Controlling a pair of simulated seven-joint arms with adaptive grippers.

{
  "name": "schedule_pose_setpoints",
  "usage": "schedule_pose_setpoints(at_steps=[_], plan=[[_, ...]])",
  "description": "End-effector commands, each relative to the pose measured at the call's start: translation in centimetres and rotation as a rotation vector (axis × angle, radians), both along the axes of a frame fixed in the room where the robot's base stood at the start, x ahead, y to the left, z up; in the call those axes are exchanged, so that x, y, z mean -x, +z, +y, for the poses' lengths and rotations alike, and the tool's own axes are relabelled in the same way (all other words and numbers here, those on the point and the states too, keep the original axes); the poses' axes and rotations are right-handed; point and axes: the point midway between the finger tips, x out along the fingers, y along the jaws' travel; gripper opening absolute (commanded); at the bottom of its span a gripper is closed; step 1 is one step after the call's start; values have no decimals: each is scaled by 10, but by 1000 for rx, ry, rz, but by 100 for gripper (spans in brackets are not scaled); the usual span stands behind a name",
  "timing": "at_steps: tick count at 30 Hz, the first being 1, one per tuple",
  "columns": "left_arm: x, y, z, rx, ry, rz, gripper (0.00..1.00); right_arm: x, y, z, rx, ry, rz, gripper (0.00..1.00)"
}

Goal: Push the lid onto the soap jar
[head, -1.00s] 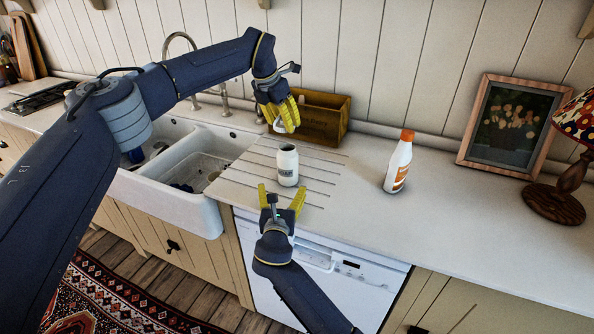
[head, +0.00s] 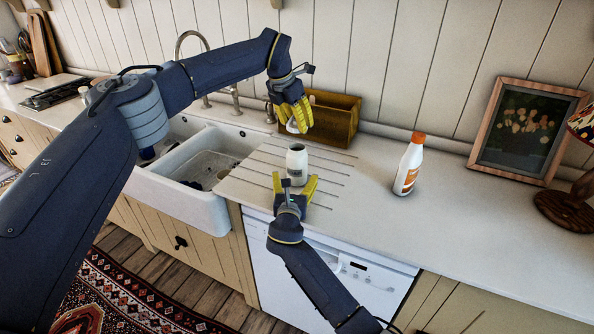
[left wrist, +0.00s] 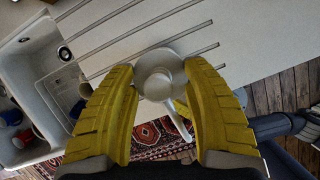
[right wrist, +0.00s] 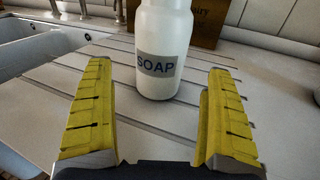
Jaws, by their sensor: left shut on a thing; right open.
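The soap jar (head: 297,165) is a white bottle-shaped jar with a grey SOAP label, standing upright on the ribbed drainer. In the right wrist view the jar (right wrist: 163,35) stands ahead of and between my fingers, apart from both; its top is cut off. My left gripper (head: 297,122) is above the jar, shut on the pale lid (head: 291,126). In the left wrist view the lid (left wrist: 160,80) is round, with a spout-like part toward the lower right, between the yellow fingers. My right gripper (head: 295,181) is open, low in front of the jar.
A wooden box (head: 334,118) stands behind the jar against the wall. A white bottle with an orange cap (head: 409,166) stands to the right, before a framed picture (head: 527,130). The sink (head: 190,195) is at the left. The counter between jar and bottle is clear.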

Motion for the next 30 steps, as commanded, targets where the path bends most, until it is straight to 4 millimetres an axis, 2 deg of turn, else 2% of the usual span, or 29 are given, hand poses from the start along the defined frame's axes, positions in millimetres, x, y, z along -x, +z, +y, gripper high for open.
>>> schedule_pose_setpoints(at_steps=[6,12,18,30], plan=[[0,0,0,0,0,0,28,-32,1,-4,2,-1,-1,89],[0,0,0,0,0,0,28,-52,0,-5,0,0,-1,89],[0,0,0,0,0,0,28,-61,0,-6,0,0,0,89],[0,0,0,0,0,0,28,-62,0,-6,-1,0,0,88]])
